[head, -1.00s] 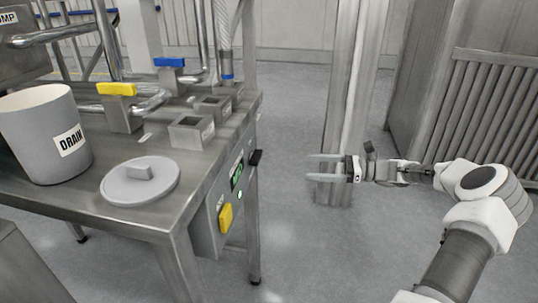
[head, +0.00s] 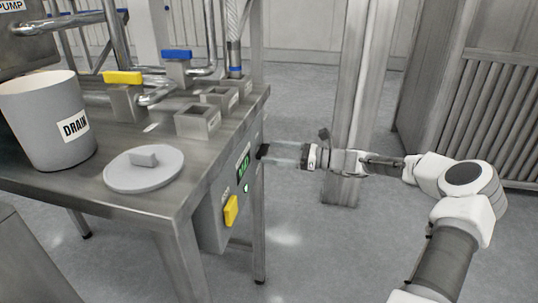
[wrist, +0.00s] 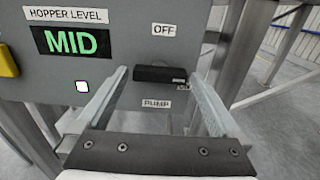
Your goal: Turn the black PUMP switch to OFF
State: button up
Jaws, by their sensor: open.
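The black PUMP switch (wrist: 160,75) is on the grey control panel (wrist: 110,95) in the wrist view. Its bar lies horizontal, with an OFF label (wrist: 164,29) above, a PUMP label (wrist: 157,103) below and a small, partly hidden label at its right end. My gripper (wrist: 159,80) is open, with one finger to the left and one to the right of the switch bar. I cannot tell whether either finger touches it. In the head view my gripper (head: 273,155) reaches from the right toward the black switch (head: 263,151) on the panel's side.
A HOPPER LEVEL display (wrist: 70,41) reads MID, with a lit white-green lamp (wrist: 82,86) below. A DRAIN bucket (head: 45,120) and grey lid (head: 144,170) stand on the table.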

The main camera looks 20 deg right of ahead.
jog(key=shift+x, duration=0.9)
jog(key=shift+c, duration=0.3)
jog(key=c, duration=1)
